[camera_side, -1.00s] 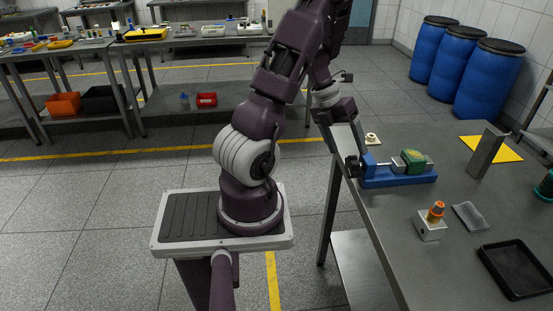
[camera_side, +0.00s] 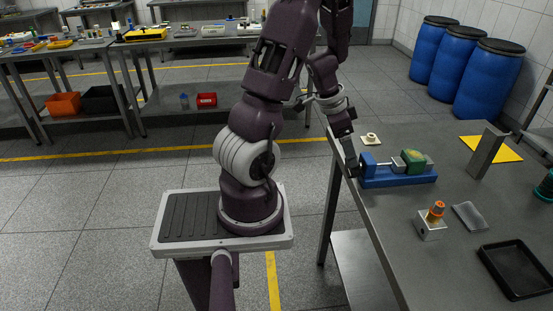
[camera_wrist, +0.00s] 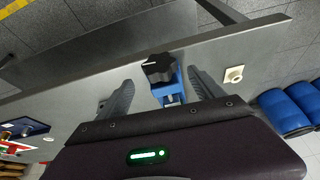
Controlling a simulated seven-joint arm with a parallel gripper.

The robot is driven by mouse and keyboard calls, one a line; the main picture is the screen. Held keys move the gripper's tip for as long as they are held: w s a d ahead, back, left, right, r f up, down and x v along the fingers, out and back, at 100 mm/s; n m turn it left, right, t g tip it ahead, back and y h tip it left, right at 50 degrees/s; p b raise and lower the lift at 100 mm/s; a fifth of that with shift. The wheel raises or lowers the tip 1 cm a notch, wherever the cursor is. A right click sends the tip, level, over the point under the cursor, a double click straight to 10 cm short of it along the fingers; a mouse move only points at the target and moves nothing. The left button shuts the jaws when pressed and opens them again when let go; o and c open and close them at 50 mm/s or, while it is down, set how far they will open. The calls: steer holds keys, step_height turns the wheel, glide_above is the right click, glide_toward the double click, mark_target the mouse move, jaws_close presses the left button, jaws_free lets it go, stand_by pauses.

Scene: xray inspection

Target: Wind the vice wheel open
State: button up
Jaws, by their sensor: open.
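The blue vice (camera_side: 400,179) lies on the grey metal table near its left edge. A green and yellow block (camera_side: 414,161) sits at its right end. In the wrist view the vice wheel is a black lobed knob (camera_wrist: 158,68) at the end of the blue vice body (camera_wrist: 170,88). My gripper (camera_wrist: 160,88) is open, with one grey finger on each side of the wheel and a gap to both. In the side view my gripper (camera_side: 351,165) is at the vice's left end and hides most of the wheel.
A small cream piece (camera_side: 371,139) lies behind the vice; it also shows right of my gripper in the wrist view (camera_wrist: 233,74). An upright grey plate (camera_side: 486,152) stands to the right. An orange-topped block (camera_side: 432,220), grey pouch (camera_side: 470,216) and black tray (camera_side: 518,268) are nearer the front.

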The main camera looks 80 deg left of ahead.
steer(key=shift+n, duration=0.3)
steer(key=x, duration=0.7)
steer(key=shift+s, duration=0.1)
steer(key=v, duration=0.6)
steer(key=s+a+f+n+g+y, duration=0.1)
steer(key=s+a+f+g+y, duration=0.2)
steer(key=a, duration=0.5)
steer(key=s+a+f+n+g+y, duration=0.1)
steer(key=s+a+g+y, duration=0.2)
steer(key=a, duration=0.5)
steer(key=s+d+f+n+g+h, duration=0.1)
steer(key=s+d+f+g+h, duration=0.1)
steer(key=s, duration=0.3)
steer(key=s+d+f+n+g+h, duration=0.1)
steer(key=s+d+f+g+h, duration=0.2)
steer(key=s, duration=0.3)
steer(key=shift+s+d+f+n+g+h, duration=0.2)
steer(key=shift+d+f+n+g+h, duration=0.2)
steer(key=shift+g+h, duration=0.35)
steer(key=shift+r, duration=0.1)
